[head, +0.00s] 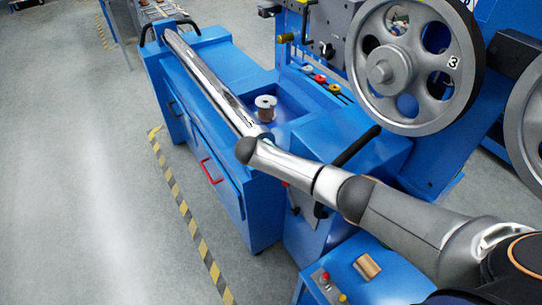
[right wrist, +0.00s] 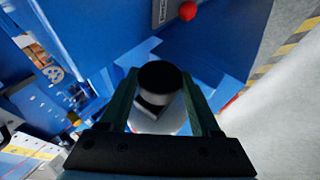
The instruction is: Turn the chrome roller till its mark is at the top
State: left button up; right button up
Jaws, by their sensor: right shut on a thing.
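The chrome roller (head: 205,78) is a long shiny bar lying along the top left of the blue machine. Dark patches show near its near end, but I cannot tell whether one is its mark. My right arm reaches in from the lower right and its wrist covers that end, hiding the gripper in the head view. In the right wrist view my right gripper (right wrist: 159,82) is shut on a shiny round piece with a dark end (right wrist: 158,76), which looks like the roller's near end. My left gripper is not in view.
A spool (head: 266,108) sits in the blue recess right of the roller. A large grey wheel marked 3 (head: 372,92) stands at the upper right. Small coloured knobs (head: 320,79) line the machine. Floor at the left is clear beyond striped tape (head: 185,210).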

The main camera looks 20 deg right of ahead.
dwell(0.4)
jog(key=o, duration=1.4)
jog(key=shift+c, duration=0.2)
jog(key=shift+s+a+r, duration=0.25)
jog(key=shift+a+r, duration=0.05)
jog(key=shift+r, duration=0.15)
jog(key=p+v, duration=0.2)
jog(key=v, duration=0.9)
jog(key=shift+s, duration=0.2)
jog(key=shift+a, duration=0.15)
